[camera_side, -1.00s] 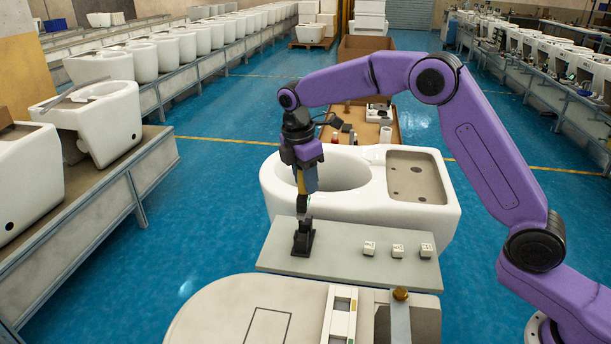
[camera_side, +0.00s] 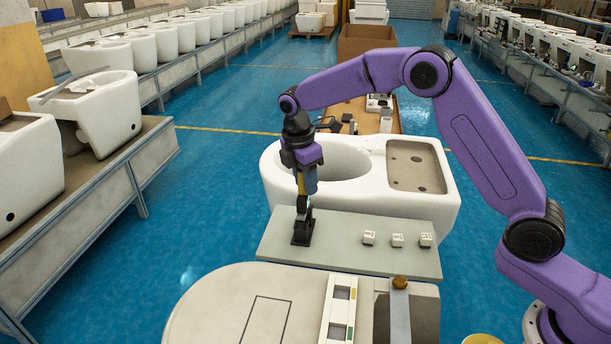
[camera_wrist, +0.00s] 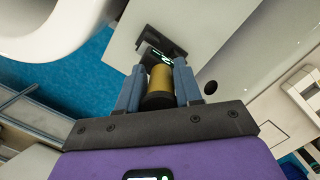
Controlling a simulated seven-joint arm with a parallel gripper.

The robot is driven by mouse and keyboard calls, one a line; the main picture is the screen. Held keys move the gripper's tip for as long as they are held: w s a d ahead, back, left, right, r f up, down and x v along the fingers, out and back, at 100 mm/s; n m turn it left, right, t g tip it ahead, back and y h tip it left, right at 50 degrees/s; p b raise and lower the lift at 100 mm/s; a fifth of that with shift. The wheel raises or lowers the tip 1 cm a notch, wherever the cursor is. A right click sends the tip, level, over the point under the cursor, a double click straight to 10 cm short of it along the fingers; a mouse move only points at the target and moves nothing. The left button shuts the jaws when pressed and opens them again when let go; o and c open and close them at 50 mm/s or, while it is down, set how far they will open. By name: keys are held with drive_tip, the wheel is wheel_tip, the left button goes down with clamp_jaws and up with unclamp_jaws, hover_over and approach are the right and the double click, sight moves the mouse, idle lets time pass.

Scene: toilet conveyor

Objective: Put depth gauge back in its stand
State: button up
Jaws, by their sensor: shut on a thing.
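In the wrist view the depth gauge (camera_wrist: 160,78) is a yellow-brown cylinder with a dark lower end, clamped between the two blue-grey fingers of my gripper (camera_wrist: 159,90). In the side view my gripper (camera_side: 306,182) points down, shut on the gauge. The black stand (camera_side: 303,233) is on the left end of the grey shelf, directly below the gripper. It also shows in the wrist view (camera_wrist: 177,45), at the gauge's far end. The gauge's lower end is at or in the stand; I cannot tell how deep it sits.
The grey shelf (camera_side: 340,255) also bears several small white blocks (camera_side: 397,240) to the right. A white toilet bowl (camera_side: 430,210) stands behind the shelf. A rounded white unit (camera_side: 255,310) is in front. The shelf between stand and blocks is clear.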

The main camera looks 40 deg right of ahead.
drive_tip(key=shift+f, duration=1.2)
drive_tip(key=o, duration=1)
drive_tip(key=shift+o, duration=0.2)
wheel_tip(320, 180, up, 17)
drive_tip(key=a, duration=0.2)
drive_tip(key=shift+a, duration=0.3)
drive_tip(key=shift+r, duration=0.1)
